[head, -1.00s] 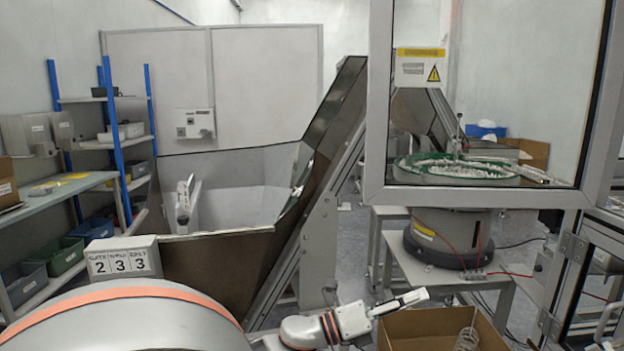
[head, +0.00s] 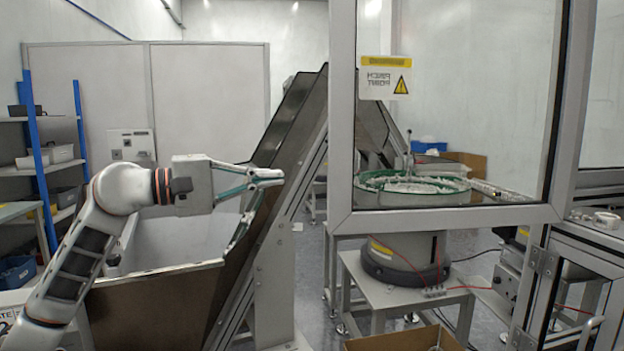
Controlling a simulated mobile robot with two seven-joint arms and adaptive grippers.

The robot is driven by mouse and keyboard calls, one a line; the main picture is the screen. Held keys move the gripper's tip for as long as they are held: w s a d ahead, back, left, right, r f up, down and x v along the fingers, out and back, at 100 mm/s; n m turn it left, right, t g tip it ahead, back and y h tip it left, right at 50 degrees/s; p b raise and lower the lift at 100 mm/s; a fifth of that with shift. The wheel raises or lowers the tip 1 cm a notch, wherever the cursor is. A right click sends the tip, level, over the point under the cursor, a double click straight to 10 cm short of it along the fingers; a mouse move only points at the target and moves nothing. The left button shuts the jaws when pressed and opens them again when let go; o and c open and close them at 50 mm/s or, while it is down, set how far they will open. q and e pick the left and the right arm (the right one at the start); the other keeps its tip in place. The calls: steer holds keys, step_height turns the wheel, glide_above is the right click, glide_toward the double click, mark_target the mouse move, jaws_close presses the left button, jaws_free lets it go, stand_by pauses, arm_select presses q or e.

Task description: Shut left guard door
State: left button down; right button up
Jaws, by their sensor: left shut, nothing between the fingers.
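The left guard door (head: 341,120) is a clear panel in a grey metal frame, with a yellow warning sign whose lettering reads mirrored. It spans the upper centre right of the head view and appears swung open, out to the left of the cell post (head: 572,110). My left gripper (head: 280,179) is raised at mid-height, left of the door's left upright, pointing right. Its fingers are shut and empty, with a visible gap in the picture between them and the door frame. My right gripper is not in view.
A dark inclined conveyor with a hopper (head: 150,305) stands behind my left arm. A bowl feeder (head: 405,255) on a grey table shows through and below the door. An open cardboard box (head: 400,340) is at the bottom. Blue-post shelves (head: 35,160) stand at left.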

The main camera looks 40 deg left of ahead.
arm_select(q)
steer(key=w+d+p, duration=0.4)
steer(key=w+d, duration=0.1)
steer(key=d, duration=0.2)
steer(key=shift+w, duration=0.15)
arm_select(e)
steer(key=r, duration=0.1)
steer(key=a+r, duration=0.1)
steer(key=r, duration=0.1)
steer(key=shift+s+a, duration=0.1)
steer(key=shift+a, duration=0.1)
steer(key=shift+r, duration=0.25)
arm_select(q)
steer(key=shift+d, duration=0.2)
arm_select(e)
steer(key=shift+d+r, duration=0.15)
